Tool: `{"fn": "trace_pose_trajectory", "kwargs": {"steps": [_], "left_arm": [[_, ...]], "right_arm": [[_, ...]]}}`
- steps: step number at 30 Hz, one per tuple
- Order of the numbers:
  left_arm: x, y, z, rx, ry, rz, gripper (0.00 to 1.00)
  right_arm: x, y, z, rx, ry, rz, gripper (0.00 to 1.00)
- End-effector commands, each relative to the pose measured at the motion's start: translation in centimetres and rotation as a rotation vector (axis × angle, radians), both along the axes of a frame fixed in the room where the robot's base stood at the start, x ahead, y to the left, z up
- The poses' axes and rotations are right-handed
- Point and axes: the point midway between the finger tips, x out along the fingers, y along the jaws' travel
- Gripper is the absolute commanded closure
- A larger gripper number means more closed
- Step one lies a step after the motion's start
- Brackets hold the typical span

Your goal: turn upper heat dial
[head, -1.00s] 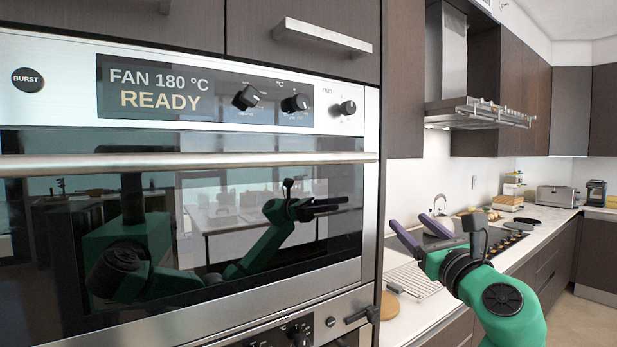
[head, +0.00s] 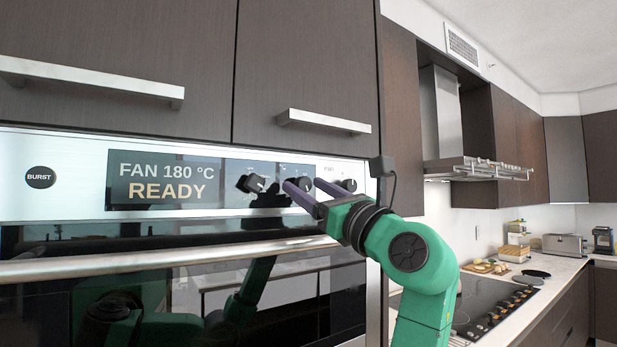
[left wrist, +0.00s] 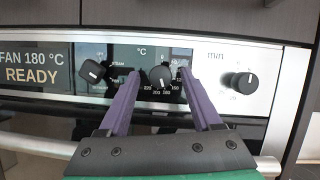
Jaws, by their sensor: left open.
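The upper oven's heat dial is the black middle knob (left wrist: 161,77) under the °C mark, with a white pointer line and temperature numbers around it. In the head view this dial (head: 303,183) shows partly between my fingers. My left gripper (head: 301,188) is open, with its purple fingers pointing at the panel. In the left wrist view the gripper (left wrist: 159,73) has one fingertip on each side of the dial, with gaps visible; I cannot tell how far the tips are from the panel. The display (head: 165,181) reads FAN 180 °C READY. My right gripper is out of view.
A mode knob (left wrist: 92,71) is left of the dial and a minutes knob (left wrist: 243,83) is right of it. The long oven door handle (head: 150,261) runs below the panel. Cabinet handles (head: 322,122) stick out above. A counter with a cooktop (head: 490,305) lies right.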

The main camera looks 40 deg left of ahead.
Motion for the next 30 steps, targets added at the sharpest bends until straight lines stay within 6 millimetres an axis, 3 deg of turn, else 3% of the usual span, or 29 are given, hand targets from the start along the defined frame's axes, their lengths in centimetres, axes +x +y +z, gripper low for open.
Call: {"fn": "trace_pose_trajectory", "kwargs": {"steps": [8,9,12,14,30], "left_arm": [[0.12,0.45,0.1,0.0,-0.001,-0.001,0.34],[0.13,0.45,0.11,0.0,-0.001,-0.001,0.42],[0.13,0.44,0.1,0.0,-0.001,-0.001,0.8],[0.13,0.43,0.1,0.0,-0.001,-0.001,1.0],[0.21,0.4,0.33,-0.031,-0.105,0.0,1.0]], "right_arm": [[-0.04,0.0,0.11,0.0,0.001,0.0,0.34],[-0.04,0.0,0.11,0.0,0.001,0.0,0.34],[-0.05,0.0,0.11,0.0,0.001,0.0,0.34],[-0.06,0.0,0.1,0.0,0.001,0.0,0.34],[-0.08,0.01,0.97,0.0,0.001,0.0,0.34]]}}
